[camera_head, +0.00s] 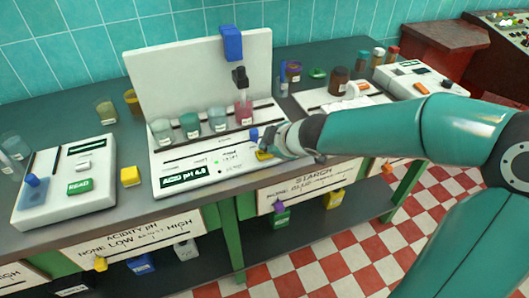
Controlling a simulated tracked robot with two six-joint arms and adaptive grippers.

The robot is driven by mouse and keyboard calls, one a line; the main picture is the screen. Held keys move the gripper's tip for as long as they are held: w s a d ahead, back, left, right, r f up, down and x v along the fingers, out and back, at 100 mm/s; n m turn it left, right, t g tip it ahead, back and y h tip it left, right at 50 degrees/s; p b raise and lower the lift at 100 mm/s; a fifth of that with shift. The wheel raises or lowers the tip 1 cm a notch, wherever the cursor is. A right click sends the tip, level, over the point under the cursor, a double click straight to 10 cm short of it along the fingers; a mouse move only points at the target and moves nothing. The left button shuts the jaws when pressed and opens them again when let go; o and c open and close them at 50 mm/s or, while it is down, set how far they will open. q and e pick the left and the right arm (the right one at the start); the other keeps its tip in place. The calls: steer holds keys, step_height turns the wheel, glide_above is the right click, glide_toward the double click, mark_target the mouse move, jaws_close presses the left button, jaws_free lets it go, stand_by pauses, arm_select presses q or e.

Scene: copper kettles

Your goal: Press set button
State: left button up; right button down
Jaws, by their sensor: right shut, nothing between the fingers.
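The white acidity station (222,176) stands in the middle of the dark counter, with a label that reads about "ACID pH 4.5". My right gripper (268,143) is shut and empty, low over the right part of this station's panel. A yellow piece (263,155) shows just under its fingertips, and a small blue piece (254,134) shows beside them. I cannot read a set label on either, and cannot tell whether the fingertips touch the panel. The gripper hides part of the panel. My left gripper is not in view.
Several jars (190,124) stand on the station. A white device with a green READ button (80,187) is at the left, with a yellow block (130,176) beside it. Another white device (412,78) is at the back right. A shelf (300,225) runs below the counter.

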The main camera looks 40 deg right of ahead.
steer(key=shift+f+b, duration=0.45)
steer(key=shift+b, duration=0.05)
stand_by(0.3)
stand_by(0.4)
steer(key=shift+r+p, duration=0.85)
steer(key=shift+r, duration=0.05)
step_height(320, 180, up, 5)
steer(key=p, duration=0.4)
steer(key=shift+p, duration=0.4)
